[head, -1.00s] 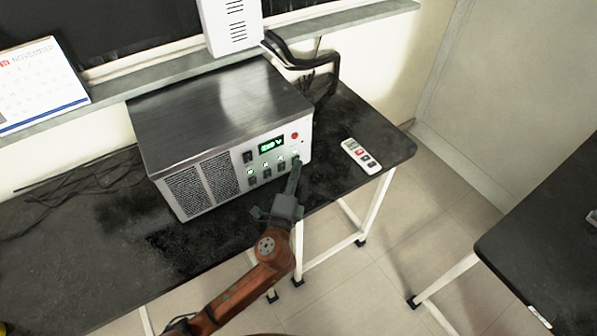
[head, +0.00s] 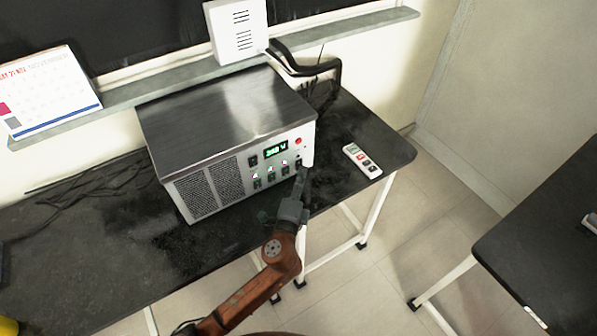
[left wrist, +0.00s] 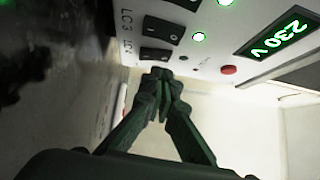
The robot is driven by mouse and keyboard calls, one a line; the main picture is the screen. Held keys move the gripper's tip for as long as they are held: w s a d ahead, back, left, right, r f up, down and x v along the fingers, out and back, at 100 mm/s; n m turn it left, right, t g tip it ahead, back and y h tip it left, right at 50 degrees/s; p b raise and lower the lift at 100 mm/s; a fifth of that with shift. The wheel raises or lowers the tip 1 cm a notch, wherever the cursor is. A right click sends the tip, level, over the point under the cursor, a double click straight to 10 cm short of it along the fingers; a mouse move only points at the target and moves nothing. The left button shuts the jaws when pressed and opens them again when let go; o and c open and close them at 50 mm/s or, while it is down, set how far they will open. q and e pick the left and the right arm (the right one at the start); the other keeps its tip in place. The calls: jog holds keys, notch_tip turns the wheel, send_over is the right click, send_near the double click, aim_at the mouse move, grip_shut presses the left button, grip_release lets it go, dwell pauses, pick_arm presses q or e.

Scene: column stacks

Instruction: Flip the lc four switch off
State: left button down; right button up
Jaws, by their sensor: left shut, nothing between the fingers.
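The grey metal power box (head: 225,115) stands on the black bench with its switch panel facing me. A green lamp (left wrist: 199,37) glows by LC3; the small spot by LC4 (left wrist: 183,58) looks dark. My left gripper (head: 303,173) is shut and empty at the panel's right end. Its tips (left wrist: 162,74) are right by the LC4 switch; I cannot tell whether they touch. My right gripper is not in view.
A green display (head: 276,149) reads 230 V in the left wrist view, near a red button (left wrist: 229,70). A white remote (head: 362,160) lies right of the box. Black cables (head: 310,65) run behind it. Another black table (head: 550,245) stands at right.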

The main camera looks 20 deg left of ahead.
pick_arm(q)
jog(key=shift+s+d+r, duration=0.2)
jog(key=shift+s+d, duration=0.1)
jog(key=shift+d, duration=0.15)
jog(key=shift+s+d+r, duration=0.2)
jog(key=shift+s+d, duration=0.1)
jog(key=shift+d, duration=0.15)
jog(key=s, duration=0.2)
jog(key=s+p, duration=0.1)
jog(key=s, duration=0.2)
jog(key=shift+s+d+r, duration=0.2)
jog(key=shift+s+d, duration=0.15)
jog(key=shift+s, duration=0.05)
jog(key=shift+s+d+r+p, duration=0.1)
jog(key=shift+s+p, duration=0.05)
jog(key=shift+s, duration=0.6)
jog(key=shift+s+d+r+p, duration=0.1)
jog(key=shift+s+d+p, duration=0.1)
jog(key=shift+s, duration=0.55)
jog(key=shift+s+d+p, duration=0.1)
jog(key=shift+s+p, duration=0.05)
jog(key=shift+s, duration=0.6)
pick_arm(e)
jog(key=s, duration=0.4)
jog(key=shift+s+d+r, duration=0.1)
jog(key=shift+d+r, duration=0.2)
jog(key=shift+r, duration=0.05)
pick_arm(q)
jog(key=shift+a, duration=0.1)
